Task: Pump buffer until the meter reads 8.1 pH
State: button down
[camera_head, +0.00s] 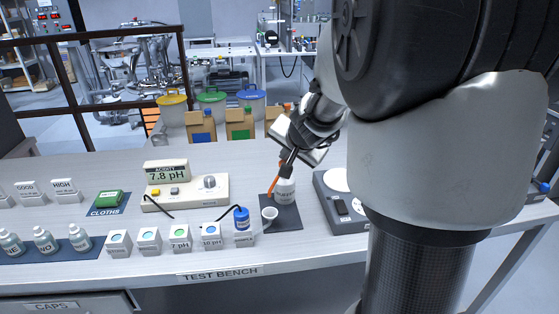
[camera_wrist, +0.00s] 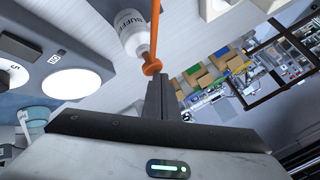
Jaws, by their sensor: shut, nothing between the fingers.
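The acidity meter (camera_head: 185,190) stands on the bench, and its display (camera_head: 167,170) reads 7.8 pH. The white buffer bottle (camera_head: 286,191) stands on a dark mat (camera_head: 288,222); it also shows in the wrist view (camera_wrist: 132,32).
A blue-capped sample jar (camera_head: 241,217) stands left of the cup, near a black cable. Labelled white blocks (camera_head: 180,238) line the front edge. A grey device with a white round plate (camera_head: 337,180) stands right of the bottle. Cartons (camera_head: 239,125) stand behind.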

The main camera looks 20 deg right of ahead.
jog(key=shift+f+b, duration=0.5)
jog(key=shift+f, duration=0.05)
dwell(0.6)
jog(key=shift+r+p, duration=1.1)
jog(key=shift+r, duration=0.05)
jog(key=shift+r, duration=0.15)
notch_tip(320, 180, up, 5)
jog(key=p, duration=0.4)
jog(key=shift+p, duration=0.4)
